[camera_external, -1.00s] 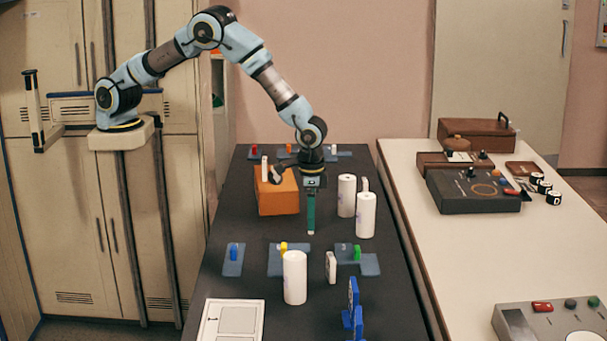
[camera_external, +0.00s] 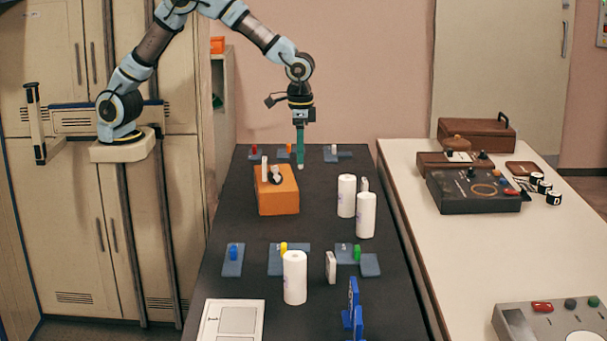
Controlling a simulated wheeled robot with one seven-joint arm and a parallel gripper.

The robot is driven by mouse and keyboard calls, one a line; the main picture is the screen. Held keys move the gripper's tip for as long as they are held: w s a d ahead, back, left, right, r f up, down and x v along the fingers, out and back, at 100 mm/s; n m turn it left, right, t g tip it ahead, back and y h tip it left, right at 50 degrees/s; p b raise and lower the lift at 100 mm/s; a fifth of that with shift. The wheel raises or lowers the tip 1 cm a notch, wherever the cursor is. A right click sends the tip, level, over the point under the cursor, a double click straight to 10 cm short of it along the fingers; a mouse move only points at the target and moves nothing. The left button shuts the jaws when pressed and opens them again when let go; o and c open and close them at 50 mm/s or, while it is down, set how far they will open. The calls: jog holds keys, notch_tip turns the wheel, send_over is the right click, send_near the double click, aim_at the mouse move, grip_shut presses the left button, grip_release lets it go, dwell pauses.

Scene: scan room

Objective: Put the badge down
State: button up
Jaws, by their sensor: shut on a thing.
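My gripper (camera_external: 300,156) points straight down above the far part of the dark table (camera_external: 225,215), behind the orange box (camera_external: 278,198) in the picture. A narrow teal length runs down from the wrist and ends in a small pale tip. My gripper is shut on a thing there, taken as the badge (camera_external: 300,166). It is too small to make out its face, or exactly where finger ends and badge begins. The tip seems to be off the table, but the height is hard to judge.
White cylinders (camera_external: 366,216) stand right of the box, another (camera_external: 295,278) nearer. Blue-grey plates with coloured pieces lie along the far edge (camera_external: 331,158) and mid-table (camera_external: 371,265). A white panel (camera_external: 232,322) lies at the front. Bare table shows left of the box.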

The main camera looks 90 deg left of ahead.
notch_tip(320, 180, up, 3)
send_over(285, 180)
jog(key=f, duration=0.2)
jog(key=f+p, duration=0.1)
jog(key=f, duration=0.2)
jog(key=shift+s+a+f, duration=0.1)
jog(key=shift+a+f, duration=0.05)
jog(key=shift+a, duration=0.05)
jog(key=shift+f+p, duration=0.45)
jog(key=shift+f, duration=1.9)
jog(key=shift+f, duration=0.1)
jog(key=o, duration=1.3)
jog(key=shift+o, duration=0.2)
